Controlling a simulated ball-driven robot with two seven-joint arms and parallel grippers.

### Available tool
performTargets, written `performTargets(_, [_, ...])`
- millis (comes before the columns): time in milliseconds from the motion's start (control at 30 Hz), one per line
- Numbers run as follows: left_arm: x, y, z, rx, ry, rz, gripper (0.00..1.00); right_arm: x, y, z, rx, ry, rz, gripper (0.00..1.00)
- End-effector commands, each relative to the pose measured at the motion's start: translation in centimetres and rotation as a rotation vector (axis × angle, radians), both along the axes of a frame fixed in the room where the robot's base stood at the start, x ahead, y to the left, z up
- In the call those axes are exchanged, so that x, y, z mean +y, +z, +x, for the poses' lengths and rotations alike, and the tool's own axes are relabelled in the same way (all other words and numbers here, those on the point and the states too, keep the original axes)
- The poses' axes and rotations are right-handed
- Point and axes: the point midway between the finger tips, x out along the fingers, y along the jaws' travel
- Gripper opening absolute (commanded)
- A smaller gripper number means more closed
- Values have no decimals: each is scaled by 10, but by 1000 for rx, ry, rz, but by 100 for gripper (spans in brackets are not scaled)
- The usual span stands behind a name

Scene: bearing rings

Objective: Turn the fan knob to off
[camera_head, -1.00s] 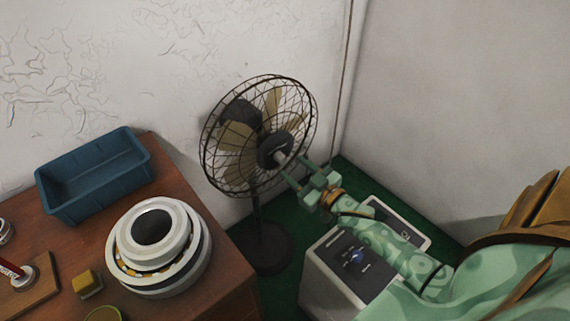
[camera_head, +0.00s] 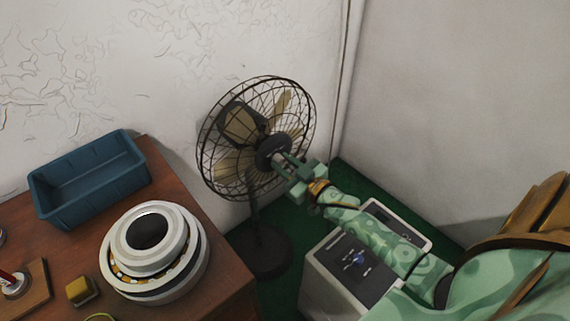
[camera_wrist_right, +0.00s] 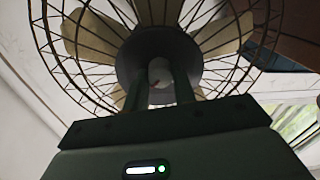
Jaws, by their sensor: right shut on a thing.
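The black wire-caged fan (camera_head: 257,138) stands on a dark pole in the corner. Its pale knob sits at the middle of the dark hub (camera_head: 272,151). In the right wrist view the knob (camera_wrist_right: 160,72) is between the two fingers, with a small red mark on it. My right gripper (camera_head: 283,162) reaches in from the right, its fingertips at the hub. It is shut on the knob; the fingers (camera_wrist_right: 160,90) hide its sides. My left gripper is not in view.
A brown table (camera_head: 220,255) at left holds a blue bin (camera_head: 90,180), a large bearing ring stack (camera_head: 155,255) and a yellow block (camera_head: 80,291). A white cabinet (camera_head: 325,295) with a blue dial is under my right arm. Walls close the corner.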

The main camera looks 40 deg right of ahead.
Motion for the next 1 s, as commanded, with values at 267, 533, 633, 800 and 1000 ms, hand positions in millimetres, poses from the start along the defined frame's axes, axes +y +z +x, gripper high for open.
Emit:
performTargets(267, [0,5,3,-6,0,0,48,0,1,0,-6,-1,-92,4])
performTargets(533, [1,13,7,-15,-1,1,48,0,2,0,-24,-1,-307,4])
performTargets(633, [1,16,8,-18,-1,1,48,0,2,0,-31,-1,-402,4])
performTargets(800, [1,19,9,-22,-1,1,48,0,1,0,-43,-1,-565,4])
performTargets(1000, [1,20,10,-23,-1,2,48,1,0,0,-58,0,-754,4])
